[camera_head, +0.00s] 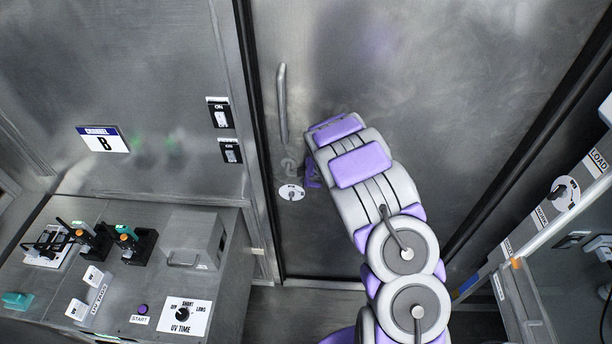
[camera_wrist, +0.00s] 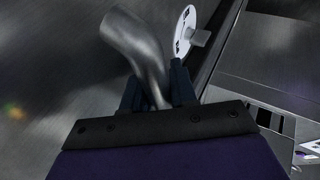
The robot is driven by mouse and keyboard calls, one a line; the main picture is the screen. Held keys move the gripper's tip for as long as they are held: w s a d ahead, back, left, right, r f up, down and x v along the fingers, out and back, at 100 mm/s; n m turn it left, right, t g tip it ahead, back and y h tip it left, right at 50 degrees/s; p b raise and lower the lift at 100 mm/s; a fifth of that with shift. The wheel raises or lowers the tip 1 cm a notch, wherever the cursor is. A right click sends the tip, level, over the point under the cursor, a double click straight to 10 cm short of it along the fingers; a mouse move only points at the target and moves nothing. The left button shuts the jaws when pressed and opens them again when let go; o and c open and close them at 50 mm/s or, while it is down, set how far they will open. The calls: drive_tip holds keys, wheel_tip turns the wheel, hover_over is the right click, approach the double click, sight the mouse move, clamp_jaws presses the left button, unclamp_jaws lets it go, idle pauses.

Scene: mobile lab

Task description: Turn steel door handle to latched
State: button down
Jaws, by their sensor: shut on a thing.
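The steel door (camera_head: 420,60) fills the back of the head view, and it looks closed in its frame. In the wrist view the steel door handle (camera_wrist: 135,42) is a thick, bent grey lever, and its lower end runs between the fingers of my gripper (camera_wrist: 156,92). My gripper is shut on it. In the head view a faint curved piece of the handle (camera_head: 288,164) shows left of my arm, which hides most of my gripper. A white dial with a small knob (camera_head: 291,192) sits just below the handle; it also shows in the wrist view (camera_wrist: 184,32).
A vertical steel bar (camera_head: 282,103) is fixed to the door above the handle. At left stands a bench (camera_head: 70,205) with a UV TIME panel (camera_head: 172,317) and tools. Two ON switches (camera_head: 220,113) are on the wall. A LOAD cabinet (camera_head: 560,215) stands at right.

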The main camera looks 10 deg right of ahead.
drive_tip(key=c, duration=1.3)
unclamp_jaws()
drive_tip(key=shift+w+a, duration=0.1)
drive_tip(key=shift+a, duration=0.05)
drive_tip(key=shift+o, duration=0.2)
drive_tip(key=p+v, duration=0.2)
drive_tip(key=v, duration=1.5)
